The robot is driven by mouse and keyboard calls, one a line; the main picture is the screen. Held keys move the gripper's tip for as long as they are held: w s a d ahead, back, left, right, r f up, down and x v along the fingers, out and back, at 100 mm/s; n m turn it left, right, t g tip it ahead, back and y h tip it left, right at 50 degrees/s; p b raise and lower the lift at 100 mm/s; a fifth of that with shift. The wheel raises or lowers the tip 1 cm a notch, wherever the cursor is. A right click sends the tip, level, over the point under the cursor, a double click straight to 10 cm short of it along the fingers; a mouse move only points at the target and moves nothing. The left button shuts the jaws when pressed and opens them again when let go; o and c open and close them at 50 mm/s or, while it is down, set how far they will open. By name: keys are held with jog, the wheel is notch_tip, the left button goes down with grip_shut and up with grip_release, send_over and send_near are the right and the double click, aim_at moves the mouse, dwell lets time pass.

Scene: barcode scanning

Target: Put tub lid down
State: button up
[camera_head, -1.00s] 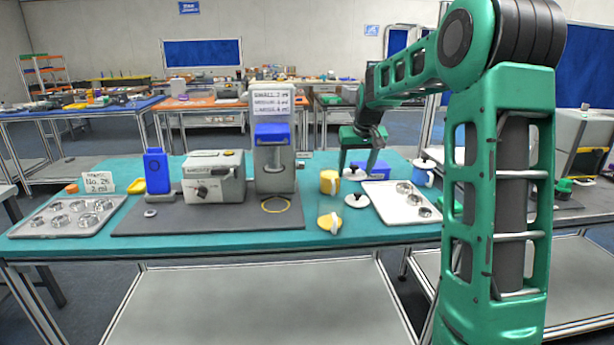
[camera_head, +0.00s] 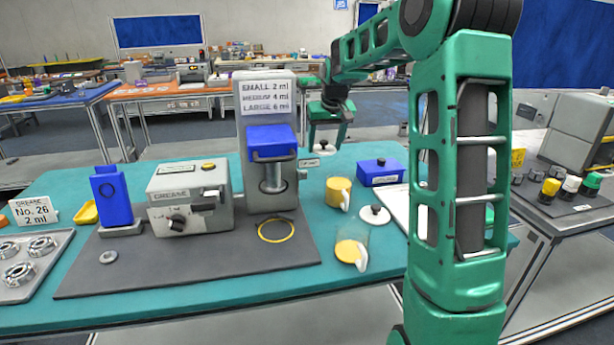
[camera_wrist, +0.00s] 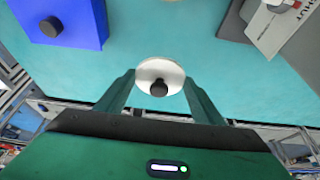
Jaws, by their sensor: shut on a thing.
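A round white lid with a black knob (camera_head: 323,149) is held by my gripper (camera_head: 326,140) near the table's far edge, right of the grey dispenser. In the wrist view the lid (camera_wrist: 150,72) sits between my two green fingertips (camera_wrist: 160,78), with teal tabletop below it. Whether it touches the tabletop is unclear. A second white lid with a dark knob (camera_head: 375,214) lies on the table beside the yellow mug. I cannot tell which open vessel is the tub.
A blue box with a black knob (camera_head: 381,175) stands right of my gripper. The grey dispenser with its sign (camera_head: 264,97) stands to the left. Yellow mugs (camera_head: 338,192) (camera_head: 348,250) stand in front.

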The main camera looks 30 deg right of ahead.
aim_at(321, 178)
jog(key=shift+w+d, duration=0.2)
jog(key=shift+w, duration=0.2)
jog(key=shift+a, duration=0.1)
jog(key=shift+w+a, duration=0.1)
jog(key=shift+a, duration=0.05)
notch_tip(321, 178, down, 10)
dwell(0.5)
jog(key=o, duration=1)
jog(key=shift+f, duration=0.1)
